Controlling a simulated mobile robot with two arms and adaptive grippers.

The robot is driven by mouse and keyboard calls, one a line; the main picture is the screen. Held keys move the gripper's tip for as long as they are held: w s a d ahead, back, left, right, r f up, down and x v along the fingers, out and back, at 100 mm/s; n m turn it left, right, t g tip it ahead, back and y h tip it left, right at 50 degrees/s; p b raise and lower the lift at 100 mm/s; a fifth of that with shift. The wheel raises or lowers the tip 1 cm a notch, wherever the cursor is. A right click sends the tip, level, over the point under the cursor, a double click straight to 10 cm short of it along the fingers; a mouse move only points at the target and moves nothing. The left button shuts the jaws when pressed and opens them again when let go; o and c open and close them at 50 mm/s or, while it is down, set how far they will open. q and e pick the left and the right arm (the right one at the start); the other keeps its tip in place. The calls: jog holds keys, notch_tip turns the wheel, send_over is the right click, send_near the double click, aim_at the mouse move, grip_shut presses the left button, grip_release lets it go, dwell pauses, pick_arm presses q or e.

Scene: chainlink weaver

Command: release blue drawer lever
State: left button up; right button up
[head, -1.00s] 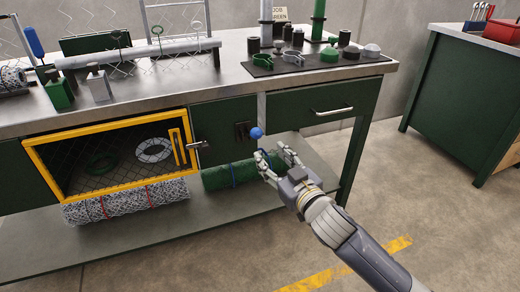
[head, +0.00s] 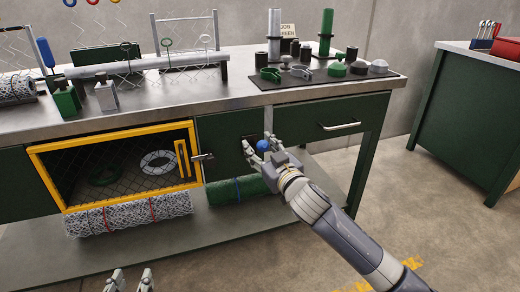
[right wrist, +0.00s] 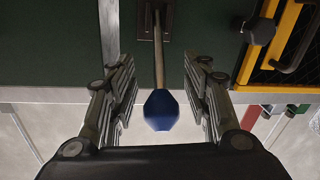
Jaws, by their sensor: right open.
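The blue drawer lever has a round blue knob (head: 263,145) on a thin rod, standing out from the green cabinet front below the worktop. In the right wrist view the knob (right wrist: 161,110) hangs between the two fingers, with a gap on each side. The rod (right wrist: 158,48) runs up to a dark slotted plate (right wrist: 154,20). My right gripper (head: 262,152) is open around the knob, not closed on it. My left gripper (head: 131,281) shows only its fingertips at the bottom edge, spread apart and empty, away from the lever.
A yellow-framed mesh door (head: 115,205) with a latch (head: 203,157) is left of the lever. A drawer with a silver handle (head: 340,126) is to the right. A green mesh roll (head: 238,190) lies on the shelf below. The worktop (head: 170,108) carries tools above.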

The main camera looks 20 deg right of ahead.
jog(key=shift+w, duration=0.1)
jog(key=shift+c, duration=0.6)
grip_shut()
